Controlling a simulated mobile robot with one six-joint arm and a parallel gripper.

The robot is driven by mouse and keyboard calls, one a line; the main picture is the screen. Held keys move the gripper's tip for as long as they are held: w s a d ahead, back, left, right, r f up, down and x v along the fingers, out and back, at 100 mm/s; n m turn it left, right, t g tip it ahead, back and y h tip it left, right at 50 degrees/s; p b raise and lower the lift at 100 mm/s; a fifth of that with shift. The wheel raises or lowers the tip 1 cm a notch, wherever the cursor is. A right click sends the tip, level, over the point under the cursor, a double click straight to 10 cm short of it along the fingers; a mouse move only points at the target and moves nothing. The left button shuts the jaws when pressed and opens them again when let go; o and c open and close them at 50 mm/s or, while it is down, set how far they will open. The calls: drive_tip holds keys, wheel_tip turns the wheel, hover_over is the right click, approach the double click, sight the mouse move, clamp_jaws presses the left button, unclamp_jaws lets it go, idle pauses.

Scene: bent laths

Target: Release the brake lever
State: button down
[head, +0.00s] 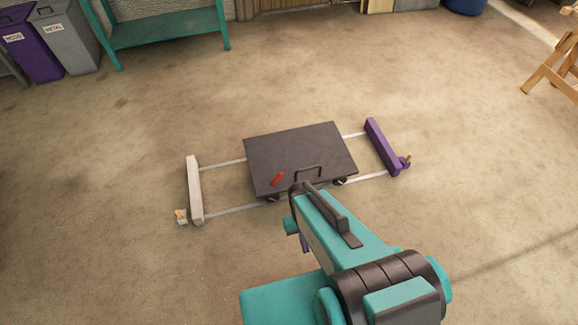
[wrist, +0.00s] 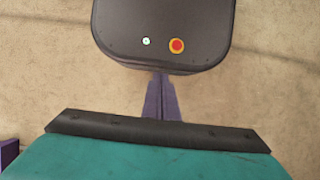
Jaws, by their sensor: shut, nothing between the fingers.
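The red brake lever (head: 277,179) sits on the front left part of the dark flat cart (head: 290,147), slanting up to the right. A black bar handle (head: 309,171) stands to its right near the cart's front edge. The wrist view shows neither lever nor cart. My gripper (wrist: 161,98) shows there with its purple fingers shut together and empty, over bare floor. In the head view my teal arm reaches toward the cart's front edge and hides most of the gripper; the gripper is apart from the lever.
The cart stands on two pale rails between a white end block (head: 195,190) and a purple end block (head: 382,146). A teal bench (head: 165,28), bins (head: 68,38) and a wooden trestle (head: 556,68) stand farther off. The floor around the rails is clear.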

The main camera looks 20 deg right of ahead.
drive_tip(key=s+r+p, duration=0.3)
drive_tip(key=r+p, duration=0.3)
drive_tip(key=shift+s+g, duration=0.25)
drive_tip(key=shift+g, duration=0.05)
idle(0.3)
